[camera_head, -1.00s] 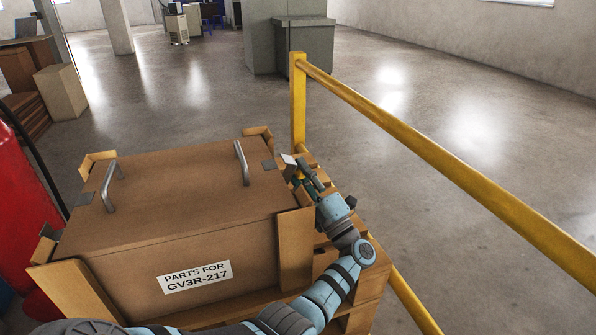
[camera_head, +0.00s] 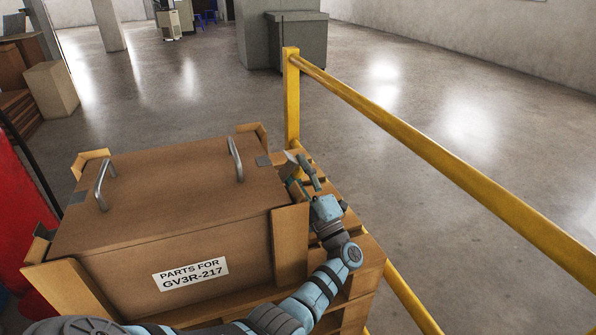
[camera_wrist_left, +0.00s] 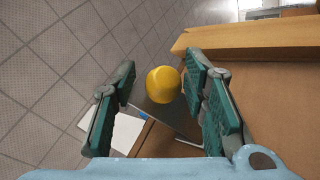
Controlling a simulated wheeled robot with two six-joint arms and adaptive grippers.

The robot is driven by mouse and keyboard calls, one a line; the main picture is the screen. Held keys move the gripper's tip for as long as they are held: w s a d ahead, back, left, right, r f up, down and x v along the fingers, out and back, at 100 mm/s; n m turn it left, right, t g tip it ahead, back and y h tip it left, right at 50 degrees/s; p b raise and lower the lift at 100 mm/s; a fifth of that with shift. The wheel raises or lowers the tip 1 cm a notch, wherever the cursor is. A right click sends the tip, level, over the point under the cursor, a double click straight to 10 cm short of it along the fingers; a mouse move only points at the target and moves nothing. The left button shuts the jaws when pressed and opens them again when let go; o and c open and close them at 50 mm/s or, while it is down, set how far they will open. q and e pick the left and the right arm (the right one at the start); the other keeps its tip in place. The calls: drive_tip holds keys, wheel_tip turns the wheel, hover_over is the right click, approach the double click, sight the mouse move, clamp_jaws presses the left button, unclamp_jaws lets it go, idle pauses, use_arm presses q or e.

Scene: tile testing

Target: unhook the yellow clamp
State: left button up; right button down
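A yellow rounded part (camera_wrist_left: 164,84), which looks like the clamp's end seen head-on, sits between the fingers of my left gripper (camera_wrist_left: 160,95) in the left wrist view. A gap shows on both sides of it, so the gripper is open around it and not closed on it. A dark grey plate and a white flat piece (camera_wrist_left: 118,132) lie behind it. In the head view my left gripper (camera_head: 305,174) is at the crate's right side, near a grey plate (camera_head: 263,161) on the lid. The clamp's yellow part cannot be made out there. My right gripper is out of view.
The brown parts crate (camera_head: 180,190) has two metal handles and wooden corner posts. A yellow railing (camera_head: 440,155) runs close along its right side, with an upright post (camera_head: 291,100) just beyond my gripper. Open floor lies past the railing. A red object (camera_head: 25,210) stands at left.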

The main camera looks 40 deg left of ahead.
sight(301, 177)
use_arm(q)
drive_tip(key=shift+v, duration=3.75)
